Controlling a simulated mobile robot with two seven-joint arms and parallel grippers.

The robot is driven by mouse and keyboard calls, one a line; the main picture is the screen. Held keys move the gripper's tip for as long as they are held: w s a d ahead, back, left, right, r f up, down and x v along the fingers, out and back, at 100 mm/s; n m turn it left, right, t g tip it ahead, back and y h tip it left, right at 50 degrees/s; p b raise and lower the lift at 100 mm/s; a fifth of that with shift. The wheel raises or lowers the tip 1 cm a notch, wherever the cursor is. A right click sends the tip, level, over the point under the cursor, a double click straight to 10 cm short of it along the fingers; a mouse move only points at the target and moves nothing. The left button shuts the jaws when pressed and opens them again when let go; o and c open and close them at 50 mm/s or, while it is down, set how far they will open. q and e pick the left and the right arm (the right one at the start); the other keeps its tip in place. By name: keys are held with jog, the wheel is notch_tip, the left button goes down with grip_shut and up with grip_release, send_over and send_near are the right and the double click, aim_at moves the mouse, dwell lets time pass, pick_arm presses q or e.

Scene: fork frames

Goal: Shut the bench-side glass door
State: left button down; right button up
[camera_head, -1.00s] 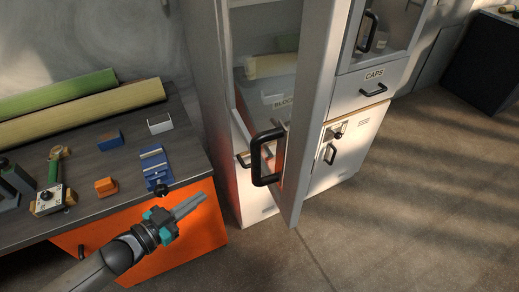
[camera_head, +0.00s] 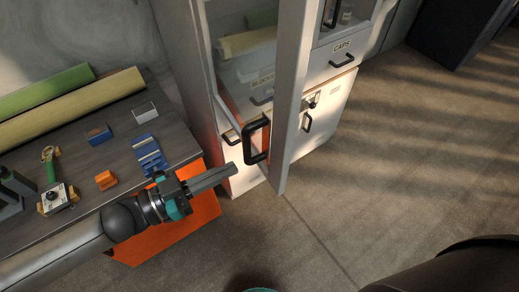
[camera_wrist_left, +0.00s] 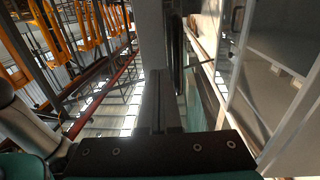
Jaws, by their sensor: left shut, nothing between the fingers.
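The bench-side glass door (camera_head: 290,110) of the tall cabinet stands open, swung out towards me. Its grey frame and black loop handle (camera_head: 249,148) show in the head view. My left gripper (camera_head: 235,168) is shut and empty, just left of the handle and low beside it, pointing at the door. I cannot tell whether the fingertips touch the door. In the left wrist view the shut fingers (camera_wrist_left: 158,105) point at a grey upright, with a dark bar like the handle (camera_wrist_left: 177,55) right of them. My right gripper is not in view.
The bench (camera_head: 105,150) at left holds green and cream rolls, a blue fixture (camera_head: 148,155) and small blocks. Its orange front (camera_head: 190,225) is beneath my left arm. The CAPS drawer (camera_head: 340,52) is right of the door. The floor (camera_head: 390,170) at right is clear.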

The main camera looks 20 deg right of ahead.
aim_at(273, 149)
pick_arm(q)
jog(key=p+x, duration=0.1)
jog(key=x, duration=0.7)
jog(key=shift+w+d, duration=0.15)
